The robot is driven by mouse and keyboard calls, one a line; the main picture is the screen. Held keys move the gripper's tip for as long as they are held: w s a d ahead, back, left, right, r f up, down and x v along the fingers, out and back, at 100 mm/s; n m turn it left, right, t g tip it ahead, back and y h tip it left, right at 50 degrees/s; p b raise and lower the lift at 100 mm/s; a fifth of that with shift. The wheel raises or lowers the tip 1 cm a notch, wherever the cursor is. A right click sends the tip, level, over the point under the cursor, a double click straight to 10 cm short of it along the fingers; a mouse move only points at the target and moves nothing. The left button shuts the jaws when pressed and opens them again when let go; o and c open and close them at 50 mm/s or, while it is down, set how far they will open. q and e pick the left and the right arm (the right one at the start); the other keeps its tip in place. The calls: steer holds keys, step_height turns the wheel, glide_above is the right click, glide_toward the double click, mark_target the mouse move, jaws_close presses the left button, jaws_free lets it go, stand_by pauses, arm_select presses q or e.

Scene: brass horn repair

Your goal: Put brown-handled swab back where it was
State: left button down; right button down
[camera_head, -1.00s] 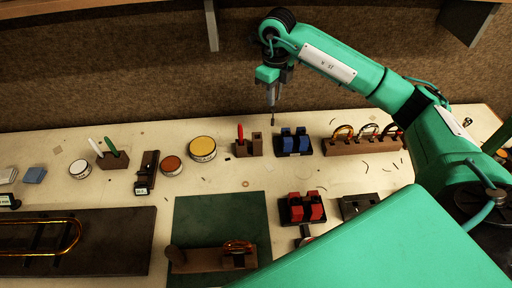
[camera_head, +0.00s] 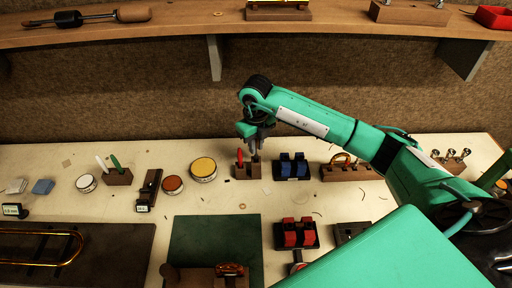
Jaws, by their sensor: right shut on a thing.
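My right gripper (camera_head: 256,146) comes in from the right and points down over the small brown block (camera_head: 247,171). It is shut on a slim tool, which I take to be the brown-handled swab (camera_head: 256,157). The fingers hide its handle, so I cannot see the handle's colour. Its lower end is at the right-hand part of the block; I cannot tell whether it is inside the hole or just above. A red-handled tool (camera_head: 240,157) stands upright in the same block, close to the left of my fingers. My left gripper is out of view.
A blue-padded holder (camera_head: 292,167) stands just right of the block, and a yellow-lidded tin (camera_head: 203,168) to its left. A second block (camera_head: 118,177) holds white- and green-handled tools. A wooden shelf (camera_head: 190,32) crosses above. Bare bench lies in front of the block.

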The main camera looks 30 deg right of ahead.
step_height(320, 180, down, 2)
steer(key=shift+f+p, duration=0.1)
steer(key=shift+p, duration=0.2)
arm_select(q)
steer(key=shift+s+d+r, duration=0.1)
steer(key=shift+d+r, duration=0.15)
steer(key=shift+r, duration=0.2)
arm_select(e)
steer(key=shift+f, duration=0.1)
steer(key=shift+f+b, duration=0.25)
steer(key=shift+b, duration=0.05)
steer(key=c, duration=1.4)
jaws_free()
steer(key=shift+r, duration=0.1)
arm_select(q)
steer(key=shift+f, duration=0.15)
arm_select(e)
steer(key=shift+o, duration=0.2)
